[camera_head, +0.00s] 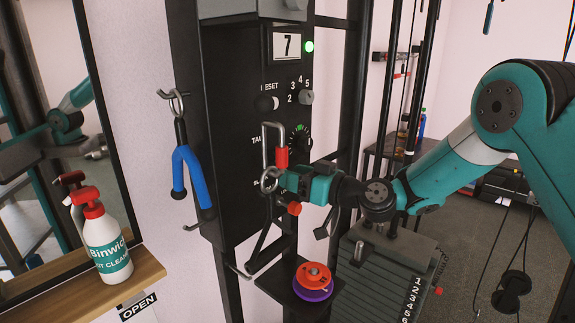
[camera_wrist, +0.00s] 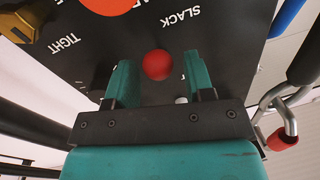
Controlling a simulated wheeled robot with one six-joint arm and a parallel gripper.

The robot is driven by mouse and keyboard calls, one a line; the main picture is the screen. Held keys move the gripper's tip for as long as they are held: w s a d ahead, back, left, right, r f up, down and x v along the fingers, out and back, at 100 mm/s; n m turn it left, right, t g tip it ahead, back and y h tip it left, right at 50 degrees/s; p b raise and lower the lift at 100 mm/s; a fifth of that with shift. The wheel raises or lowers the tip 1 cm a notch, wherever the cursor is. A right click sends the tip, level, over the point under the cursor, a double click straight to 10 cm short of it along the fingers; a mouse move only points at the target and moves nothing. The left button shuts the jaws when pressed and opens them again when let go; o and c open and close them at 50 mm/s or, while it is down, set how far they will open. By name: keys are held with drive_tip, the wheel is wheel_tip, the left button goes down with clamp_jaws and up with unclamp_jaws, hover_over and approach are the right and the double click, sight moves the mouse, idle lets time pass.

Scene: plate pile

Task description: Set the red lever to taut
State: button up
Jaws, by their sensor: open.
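In the wrist view a round red knob (camera_wrist: 156,65), which looks like the end of the red lever, lies between my gripper's two teal fingers (camera_wrist: 157,78). The fingers stand apart, with visible gaps on both sides of the knob. The black panel behind it reads SLACK on the right and TIGHT on the left; another label at the top is cut off. In the head view my gripper (camera_head: 286,181) is at the lower part of the black panel (camera_head: 222,120) and hides the lever's mount. A label starting TA is partly covered there.
A metal clip with a red sleeve (camera_head: 281,157) hangs just above my gripper, close to its side in the wrist view (camera_wrist: 283,140). A blue handle (camera_head: 192,178) hangs at left. Red and purple discs (camera_head: 314,280) sit below. A spray bottle (camera_head: 104,242) stands on a wooden shelf.

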drive_tip(key=shift+x, duration=1.1)
clamp_jaws()
drive_tip(key=shift+r+p, duration=0.1)
drive_tip(key=shift+p, duration=0.3)
